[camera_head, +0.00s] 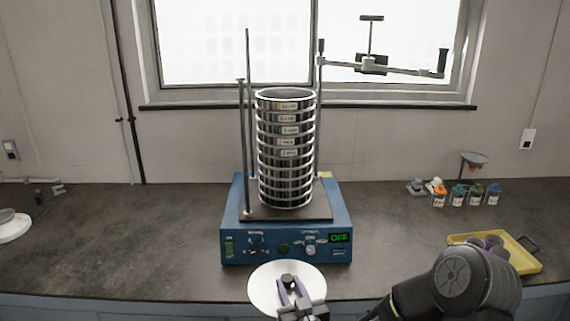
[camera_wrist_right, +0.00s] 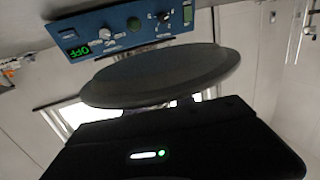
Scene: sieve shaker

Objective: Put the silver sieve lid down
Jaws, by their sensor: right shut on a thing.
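The silver sieve lid (camera_head: 263,287) is a round pale disc with a dark knob on top, in front of the shaker near the counter's front edge. My right gripper (camera_head: 293,290) is shut on the lid's knob. In the right wrist view the lid (camera_wrist_right: 165,75) shows as a dark grey disc close beyond the gripper body. Whether the lid touches the counter is hard to tell. The sieve stack (camera_head: 287,150) stands upright on the blue shaker (camera_head: 285,245), with its top uncovered. My left gripper is not in view.
The shaker display reads OFF. Thin upright rods stand by the stack, and a clamp bar (camera_head: 400,68) reaches right from one. A yellow tray (camera_head: 525,262) with purple items and several small bottles (camera_head: 457,196) are at right. A white dish (camera_head: 12,228) is at far left. The left counter is mostly clear.

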